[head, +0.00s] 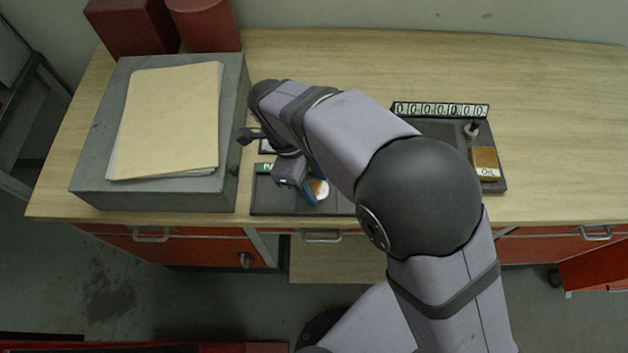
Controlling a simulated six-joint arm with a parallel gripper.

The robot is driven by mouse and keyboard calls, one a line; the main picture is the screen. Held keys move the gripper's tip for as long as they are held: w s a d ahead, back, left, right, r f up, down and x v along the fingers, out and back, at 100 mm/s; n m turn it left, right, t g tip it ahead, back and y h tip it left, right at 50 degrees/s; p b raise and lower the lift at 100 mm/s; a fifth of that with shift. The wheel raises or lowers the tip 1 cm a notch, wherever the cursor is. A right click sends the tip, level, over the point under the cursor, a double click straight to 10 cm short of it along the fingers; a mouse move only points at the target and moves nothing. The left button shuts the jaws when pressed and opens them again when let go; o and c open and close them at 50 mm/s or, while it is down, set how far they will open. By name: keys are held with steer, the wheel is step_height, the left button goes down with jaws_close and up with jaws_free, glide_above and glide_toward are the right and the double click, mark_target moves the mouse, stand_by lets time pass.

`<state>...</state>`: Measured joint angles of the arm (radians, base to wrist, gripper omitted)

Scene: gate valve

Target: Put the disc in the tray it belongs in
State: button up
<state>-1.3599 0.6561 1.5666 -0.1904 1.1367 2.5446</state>
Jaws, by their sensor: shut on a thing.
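My gripper (312,196) hangs low over a dark tray (275,206) near the front edge of the bench. It is shut on a small round disc (320,188), pale with an orange-brown patch, partly hidden by a blue finger. A green label (264,168) stands at the back left of the tray, its lettering mostly covered. My arm hides the tray's right part. I cannot tell whether the disc touches the tray floor.
A grey box (90,180) with folders (170,115) on top stands close on the left. A dark panel (490,187) on the right carries a number counter (440,110), a small black-topped knob (472,129) and an OIL box (485,160).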

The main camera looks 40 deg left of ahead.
steer(key=shift+f, duration=0.35)
steer(key=shift+f, duration=0.2)
steer(key=o, duration=1.1)
steer(key=shift+c, duration=0.2)
steer(key=shift+r, duration=0.15)
steer(key=b+v, duration=0.3)
steer(key=v, duration=0.9)
steer(key=shift+w+r, duration=0.1)
